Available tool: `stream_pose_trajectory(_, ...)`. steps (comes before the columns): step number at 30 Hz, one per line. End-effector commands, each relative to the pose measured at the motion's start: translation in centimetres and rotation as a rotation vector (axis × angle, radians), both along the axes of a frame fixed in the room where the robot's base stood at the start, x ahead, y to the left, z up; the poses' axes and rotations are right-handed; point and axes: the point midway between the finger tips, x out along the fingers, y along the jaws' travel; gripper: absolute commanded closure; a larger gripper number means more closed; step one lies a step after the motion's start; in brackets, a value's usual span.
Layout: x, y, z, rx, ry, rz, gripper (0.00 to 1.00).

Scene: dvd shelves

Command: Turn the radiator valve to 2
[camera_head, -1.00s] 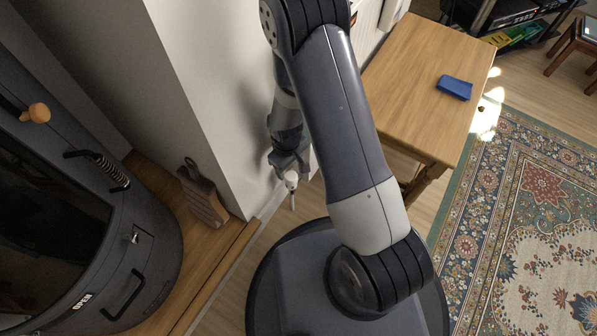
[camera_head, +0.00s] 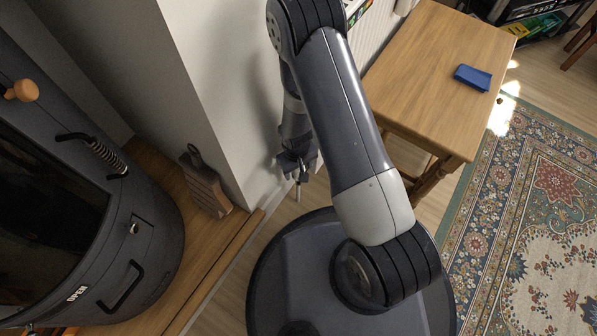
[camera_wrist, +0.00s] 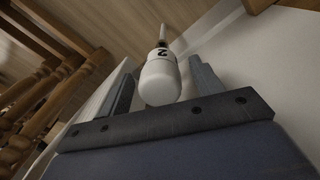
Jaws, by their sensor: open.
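The radiator valve (camera_wrist: 160,80) is a white rounded knob on a thin pale pipe, with a black 2 showing near its neck in the wrist view. I cannot make out a pointer mark that tells its setting. My gripper (camera_wrist: 161,64) is open, with one finger on each side of the knob. A gap shows between the knob and each finger. In the head view my gripper (camera_head: 298,165) is low beside the white wall, and it hides most of the knob. The pipe (camera_head: 298,192) shows below it.
A wooden table (camera_head: 430,80) with a blue object (camera_head: 472,78) stands to the right. The white wall (camera_head: 215,90) is close to my arm. A patterned rug (camera_head: 530,230) lies at right.

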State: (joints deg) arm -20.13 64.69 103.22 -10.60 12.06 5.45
Motion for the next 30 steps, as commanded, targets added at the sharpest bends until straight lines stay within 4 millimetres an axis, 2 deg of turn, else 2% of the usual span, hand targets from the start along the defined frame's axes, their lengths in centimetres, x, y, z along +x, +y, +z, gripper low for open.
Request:
stream_pose_trajectory(1, 0.0, -0.05, -0.87, 0.0, 0.001, 0.0, 0.38)
stream_pose_trajectory(4, 0.03, -0.06, -1.48, 0.0, 0.001, 0.0, 0.38)
stream_pose_trajectory(14, 0.03, -0.07, -1.69, 0.0, 0.0, 0.0, 0.38)
stream_pose_trajectory(30, 0.03, -0.07, -1.67, 0.0, 0.0, 0.0, 0.81)
